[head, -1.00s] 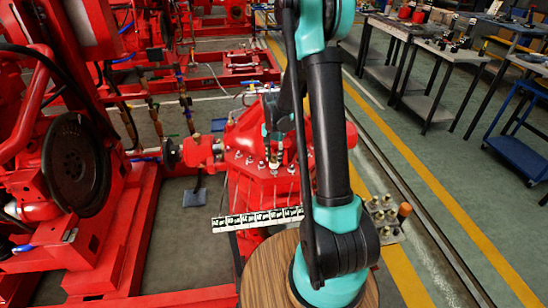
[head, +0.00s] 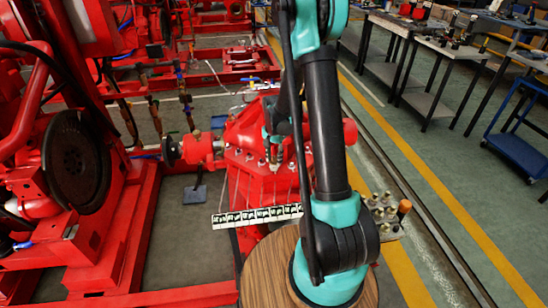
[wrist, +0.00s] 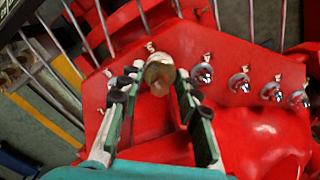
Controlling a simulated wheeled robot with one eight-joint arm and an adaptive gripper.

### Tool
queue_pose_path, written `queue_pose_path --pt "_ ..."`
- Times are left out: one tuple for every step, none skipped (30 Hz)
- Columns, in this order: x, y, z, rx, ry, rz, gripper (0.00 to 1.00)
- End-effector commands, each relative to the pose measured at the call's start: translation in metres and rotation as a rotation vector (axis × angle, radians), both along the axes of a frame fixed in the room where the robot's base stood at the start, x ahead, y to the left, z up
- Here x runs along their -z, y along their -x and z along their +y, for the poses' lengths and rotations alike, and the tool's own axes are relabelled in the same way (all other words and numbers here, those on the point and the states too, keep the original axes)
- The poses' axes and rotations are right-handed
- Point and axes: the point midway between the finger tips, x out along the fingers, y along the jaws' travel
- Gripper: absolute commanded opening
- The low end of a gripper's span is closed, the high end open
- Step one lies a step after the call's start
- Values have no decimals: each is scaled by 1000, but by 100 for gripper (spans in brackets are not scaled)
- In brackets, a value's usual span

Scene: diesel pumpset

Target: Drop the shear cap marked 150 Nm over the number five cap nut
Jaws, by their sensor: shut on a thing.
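In the wrist view my gripper (wrist: 157,88) has its green fingers closed around a brass-coloured round cap (wrist: 159,72), held over the red casing. Any marking on the cap is unreadable. A row of shiny cap nuts (wrist: 238,82) runs along the casing to the right of the held cap; the cap hides what lies directly beneath it. In the head view the red pump casing (head: 240,150) stands beyond my arm, with a numbered label strip (head: 257,217) at its near side. The strip's numbers are too small to read. My gripper is largely hidden by the arm there.
A tray of several caps (head: 383,212) with a wooden-handled item (head: 403,209) sits right of my arm. Thin rods (wrist: 103,25) cross the wrist view beside the casing. Red engine machinery (head: 75,160) fills the left; workbenches (head: 440,50) stand at the back right beyond open floor.

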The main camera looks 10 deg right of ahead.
Motion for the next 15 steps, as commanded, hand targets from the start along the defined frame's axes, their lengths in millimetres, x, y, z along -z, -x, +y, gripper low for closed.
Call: queue_pose_path --pt "1 0 0 0 0 0 4" --pt "2 0 0 0 0 0 4" --pt "3 0 0 0 0 0 4" --pt "4 0 0 0 0 0 4" --pt "5 0 0 0 0 0 4" --pt "6 0 0 0 0 0 4" --pt "5 0 0 0 0 0 37" --pt "5 0 0 0 0 0 40" --pt "5 0 0 0 0 0 45" --pt "5 0 0 0 0 0 49" --pt "5 0 0 0 0 0 53" --pt "5 0 0 0 0 0 57" --pt "5 0 0 0 0 0 57" --pt "5 0 0 0 0 0 57" --pt "5 0 0 0 0 0 57"
